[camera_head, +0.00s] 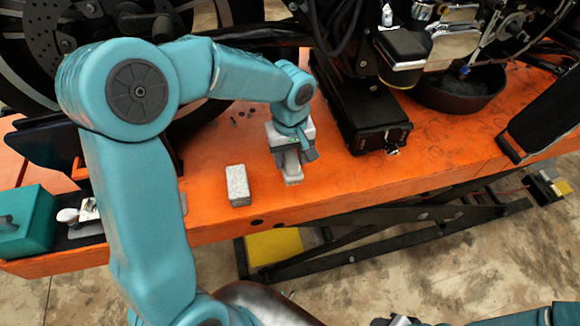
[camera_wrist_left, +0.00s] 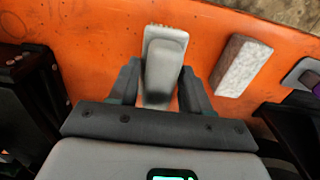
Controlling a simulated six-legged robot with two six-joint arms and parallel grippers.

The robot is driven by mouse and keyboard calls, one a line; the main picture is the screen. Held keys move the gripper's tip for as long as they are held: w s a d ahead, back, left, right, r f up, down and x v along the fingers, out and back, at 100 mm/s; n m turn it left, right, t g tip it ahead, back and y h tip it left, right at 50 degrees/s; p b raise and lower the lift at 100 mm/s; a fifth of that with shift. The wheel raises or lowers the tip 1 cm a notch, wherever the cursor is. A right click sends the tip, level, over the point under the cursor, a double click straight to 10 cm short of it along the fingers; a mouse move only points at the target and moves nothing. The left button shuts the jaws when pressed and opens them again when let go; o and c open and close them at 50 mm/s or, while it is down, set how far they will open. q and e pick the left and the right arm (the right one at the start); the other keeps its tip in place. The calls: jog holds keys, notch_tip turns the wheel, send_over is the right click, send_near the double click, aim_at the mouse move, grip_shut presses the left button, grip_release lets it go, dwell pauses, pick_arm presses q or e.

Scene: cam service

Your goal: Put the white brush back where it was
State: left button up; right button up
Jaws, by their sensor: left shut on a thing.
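My left gripper (camera_head: 291,172) is over the orange table, near its front edge. It is shut on a pale grey-white piece that looks like the white brush (camera_wrist_left: 163,62). In the left wrist view the brush is between the two dark fingers (camera_wrist_left: 158,88), and its far end stands out past them. In the head view only its lower end shows below the fingers. I cannot tell whether it touches the table. At the bottom edge of the head view a cut-off part of my right arm (camera_head: 540,316) shows; its fingers cannot be made out.
A speckled grey block (camera_head: 238,186) lies on the orange table (camera_head: 340,190), left of the left gripper. A black box (camera_head: 372,120) stands right of it, with a dark round pan (camera_head: 460,92) beyond. A teal box (camera_head: 25,225) is at far left. A motorcycle wheel stands behind.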

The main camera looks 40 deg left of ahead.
aim_at(289, 156)
pick_arm(q)
jog(key=shift+f, duration=2.3)
jog(key=shift+f, duration=0.1)
jog(key=o, duration=1.3)
notch_tip(289, 156, up, 12)
jog(key=shift+r, duration=0.2)
jog(key=shift+s+f, duration=0.1)
jog(key=shift+s, duration=0.05)
